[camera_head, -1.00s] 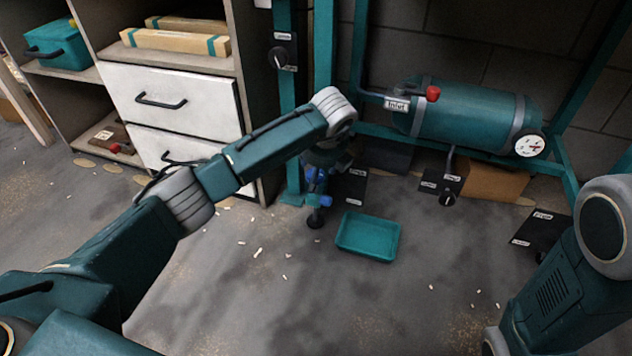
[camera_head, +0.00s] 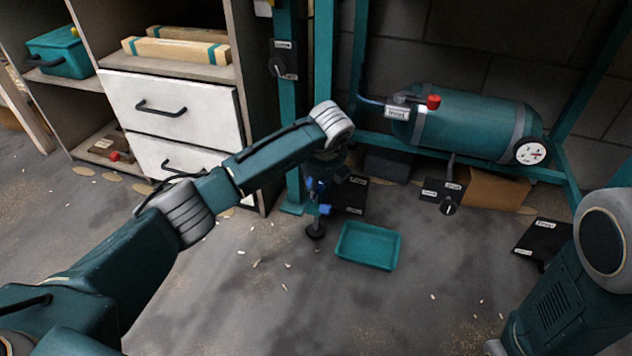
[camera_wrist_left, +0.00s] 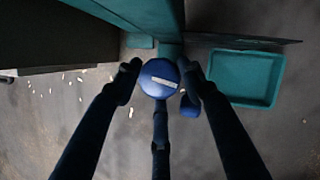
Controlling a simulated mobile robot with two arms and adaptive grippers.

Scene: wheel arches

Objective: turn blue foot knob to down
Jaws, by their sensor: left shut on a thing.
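The blue foot knob (camera_wrist_left: 158,78) is a round blue disc with a white line across its face. A second blue part (camera_wrist_left: 189,108) shows beside the right finger. My right gripper is out of view.
A teal tray (camera_head: 340,249) lies on the floor just right of my left gripper. A teal tank (camera_head: 465,125) with a red knob (camera_head: 433,102) hangs behind. A white-drawer cabinet (camera_head: 195,110) stands at left. Black panels (camera_head: 545,236) sit near the floor. The front floor is mostly open.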

